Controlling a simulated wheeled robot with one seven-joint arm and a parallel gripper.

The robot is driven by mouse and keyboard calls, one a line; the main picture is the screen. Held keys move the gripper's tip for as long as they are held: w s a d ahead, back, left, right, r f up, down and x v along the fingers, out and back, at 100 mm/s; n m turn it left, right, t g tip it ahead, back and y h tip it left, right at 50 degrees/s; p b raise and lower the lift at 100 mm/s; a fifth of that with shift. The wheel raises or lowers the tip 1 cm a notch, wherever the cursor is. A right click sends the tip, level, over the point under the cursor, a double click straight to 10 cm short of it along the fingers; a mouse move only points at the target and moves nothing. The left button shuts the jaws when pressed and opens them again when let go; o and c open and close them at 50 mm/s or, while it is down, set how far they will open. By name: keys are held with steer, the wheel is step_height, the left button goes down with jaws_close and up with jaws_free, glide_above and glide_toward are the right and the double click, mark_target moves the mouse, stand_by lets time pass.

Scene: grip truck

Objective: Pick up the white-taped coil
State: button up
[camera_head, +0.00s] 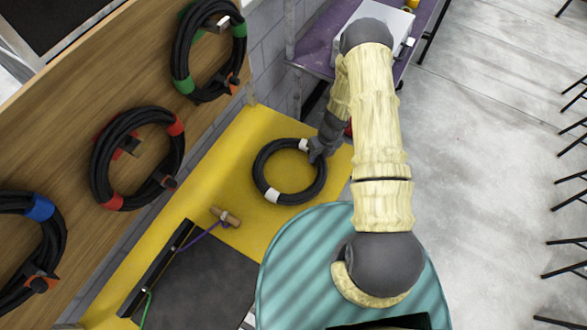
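The white-taped coil (259,176) is a black cable ring with white tape bands at its upper right and lower left. It lies on the yellow surface (222,170) below the wooden panel. My gripper (316,154) is at the coil's upper right edge, beside the upper white band, and overlaps the ring in this view. The fingers are small and dark against the black cable. I cannot tell whether they are open or closed around it.
Coils with green (184,60), red (97,170) and blue (62,235) tape hang on the wooden panel (62,118). A wooden-handled item (226,216) and a dark case (205,280) lie nearer. A purple table (318,50) stands behind. Open concrete floor (480,150) is at right.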

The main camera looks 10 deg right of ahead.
steer(key=shift+r, duration=0.1)
jaws_close()
steer(key=shift+w+r, duration=0.1)
steer(key=shift+r, duration=0.05)
steer(key=shift+r+b, duration=1.65)
steer(key=shift+r, duration=3.2)
